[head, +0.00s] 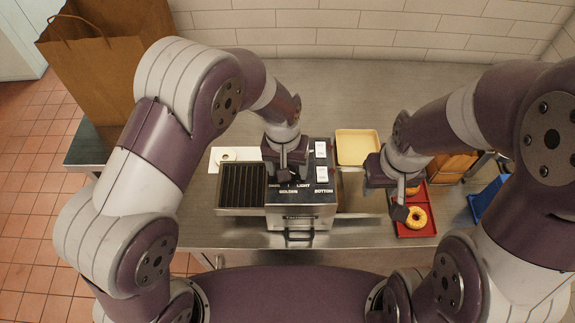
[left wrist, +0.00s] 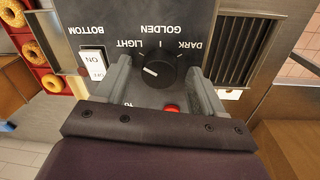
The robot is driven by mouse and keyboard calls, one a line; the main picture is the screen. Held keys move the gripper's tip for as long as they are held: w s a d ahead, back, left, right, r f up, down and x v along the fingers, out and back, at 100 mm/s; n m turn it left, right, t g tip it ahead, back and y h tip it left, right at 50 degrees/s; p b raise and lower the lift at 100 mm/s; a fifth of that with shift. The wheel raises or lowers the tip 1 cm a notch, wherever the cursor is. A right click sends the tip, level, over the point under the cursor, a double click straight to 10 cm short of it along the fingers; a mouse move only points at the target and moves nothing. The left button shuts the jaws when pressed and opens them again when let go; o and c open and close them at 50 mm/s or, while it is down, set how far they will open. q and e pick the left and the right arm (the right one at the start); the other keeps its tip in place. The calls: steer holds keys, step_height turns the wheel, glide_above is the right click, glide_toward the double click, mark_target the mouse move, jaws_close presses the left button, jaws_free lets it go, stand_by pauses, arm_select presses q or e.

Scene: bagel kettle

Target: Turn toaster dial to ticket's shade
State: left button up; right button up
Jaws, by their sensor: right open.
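The toaster (head: 305,209) stands mid-counter, with a dark slatted rack on its left. In the left wrist view its black dial (left wrist: 167,69) has a white pointer mark aimed left, on the LIGHT side. The printed LIGHT, GOLDEN and DARK labels appear upside down there. My left gripper (head: 287,172) is over the dial, fingers apart on either side of it; it also shows in the left wrist view (left wrist: 160,88). Contact cannot be told. My right gripper (head: 400,200) is open at the red tray, apart from the toaster. I cannot make out a readable ticket.
White rocker switches (head: 322,178) sit right of the dial. A red button (left wrist: 172,108) is close to the left fingers. A red tray (head: 416,231) with bagels (head: 416,217), a yellow tray (head: 357,147), a blue item (head: 487,199) and a paper bag (head: 100,75) stand around.

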arm_select(q)
steer(key=shift+w+r+b, duration=0.1)
steer(key=shift+r+b, duration=0.2)
steer(key=shift+r, duration=0.15)
step_height(320, 180, up, 12)
steer(key=b, duration=0.1)
steer(key=shift+a+f, duration=0.15)
steer(key=shift+a, duration=0.3)
